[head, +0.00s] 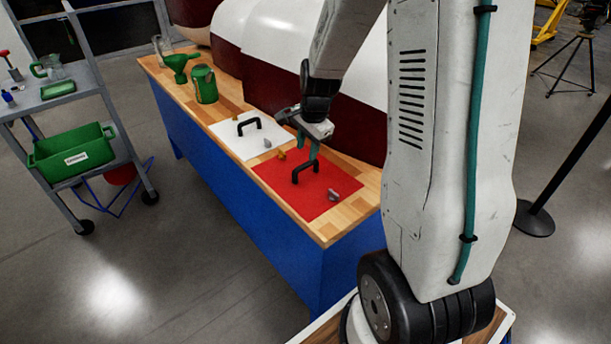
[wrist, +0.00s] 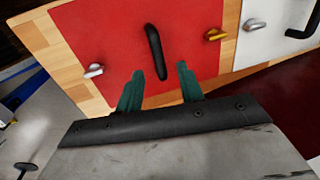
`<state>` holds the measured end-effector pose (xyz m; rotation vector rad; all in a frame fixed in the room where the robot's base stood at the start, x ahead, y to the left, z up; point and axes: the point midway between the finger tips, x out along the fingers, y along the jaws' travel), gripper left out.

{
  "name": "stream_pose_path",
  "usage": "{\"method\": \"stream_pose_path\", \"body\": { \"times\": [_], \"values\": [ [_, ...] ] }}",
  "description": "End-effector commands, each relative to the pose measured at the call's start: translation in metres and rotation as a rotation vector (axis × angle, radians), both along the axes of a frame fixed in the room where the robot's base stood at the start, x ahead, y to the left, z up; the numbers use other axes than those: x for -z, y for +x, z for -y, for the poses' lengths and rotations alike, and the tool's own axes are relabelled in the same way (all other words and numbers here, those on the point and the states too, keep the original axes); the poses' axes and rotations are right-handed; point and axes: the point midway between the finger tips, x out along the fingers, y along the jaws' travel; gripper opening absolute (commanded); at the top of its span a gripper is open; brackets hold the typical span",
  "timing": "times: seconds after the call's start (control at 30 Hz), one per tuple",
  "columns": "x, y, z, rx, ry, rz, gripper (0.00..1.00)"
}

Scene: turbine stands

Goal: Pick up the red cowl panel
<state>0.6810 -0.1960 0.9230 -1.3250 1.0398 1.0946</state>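The red cowl panel (head: 292,193) lies flat on the near end of the wooden bench top, with a black handle (head: 306,172) standing up from its middle. The panel also shows in the wrist view (wrist: 108,45), with its handle (wrist: 155,52) upright in the picture. My gripper (head: 308,156) hangs just above the panel at the handle. In the wrist view my gripper (wrist: 160,78) has its two green fingers apart, with nothing between the tips. The handle's lower end is just ahead of the gap. I cannot tell how far above the handle the fingers are.
A white panel (head: 230,137) with a black handle lies beside the red one. Small silver latches (head: 333,194) and orange pieces sit at the panels. A green jug (head: 204,84) and funnel (head: 180,65) stand farther back. The large maroon and white body (head: 270,90) borders the bench behind.

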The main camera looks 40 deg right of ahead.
Motion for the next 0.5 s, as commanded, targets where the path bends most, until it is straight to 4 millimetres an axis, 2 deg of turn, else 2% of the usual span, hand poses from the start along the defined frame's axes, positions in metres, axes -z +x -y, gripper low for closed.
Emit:
{"method": "stream_pose_path", "body": {
  "times": [0.5],
  "values": [
    [0.066,0.01,0.006,0.01,0.003,-0.003,0.38]
  ]
}}
